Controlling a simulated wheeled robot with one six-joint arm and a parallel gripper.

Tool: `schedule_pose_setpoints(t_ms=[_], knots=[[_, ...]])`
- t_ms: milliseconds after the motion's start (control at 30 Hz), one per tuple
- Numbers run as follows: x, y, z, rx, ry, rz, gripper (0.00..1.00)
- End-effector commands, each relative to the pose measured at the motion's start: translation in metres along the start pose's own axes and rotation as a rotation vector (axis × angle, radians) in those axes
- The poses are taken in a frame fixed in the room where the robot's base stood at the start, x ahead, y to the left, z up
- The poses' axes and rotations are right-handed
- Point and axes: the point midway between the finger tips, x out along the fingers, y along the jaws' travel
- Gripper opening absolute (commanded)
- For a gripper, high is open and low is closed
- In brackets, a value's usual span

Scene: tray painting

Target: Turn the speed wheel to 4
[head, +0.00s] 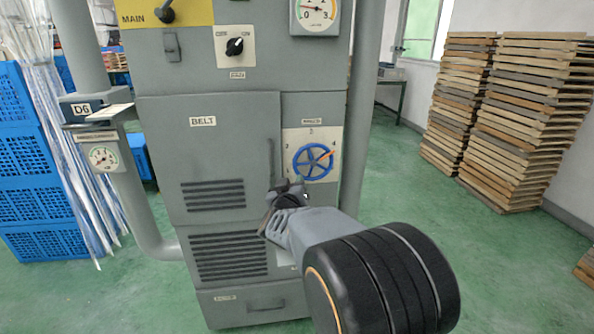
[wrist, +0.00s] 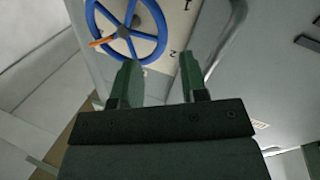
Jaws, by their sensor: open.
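The blue speed wheel (head: 313,162) with spokes is on a pale dial plate (head: 332,134) on the right of the grey machine. Its orange pointer (head: 327,154) points to the upper right, close to the 4 and slightly below it. The wheel also shows at the top of the wrist view (wrist: 125,31), its orange pointer (wrist: 101,42) to the left there. My gripper (head: 288,190) is just below and left of the wheel. In the wrist view its two fingers (wrist: 158,65) are apart with nothing between them. The fingers look clear of the rim, though contact is hard to judge.
The BELT door (head: 225,150) with its handle is left of the dial. A black switch knob (head: 235,46) and a gauge (head: 318,12) are above. A pipe (head: 363,100) runs along the machine's right side. Stacked wooden trays (head: 520,110) stand at right; the green floor between is clear.

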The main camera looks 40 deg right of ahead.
Motion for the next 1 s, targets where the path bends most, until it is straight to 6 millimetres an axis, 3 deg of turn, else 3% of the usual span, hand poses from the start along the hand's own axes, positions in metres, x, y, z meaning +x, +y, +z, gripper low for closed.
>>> schedule_pose_setpoints(t_ms=[200,500,1000], knots=[[0.043,0.000,0.002,0.001,-0.002,0.000,0.40],[0.080,0.000,0.001,0.001,0.000,-0.001,0.40],[0.089,-0.001,0.000,0.000,0.000,-0.003,0.39]])
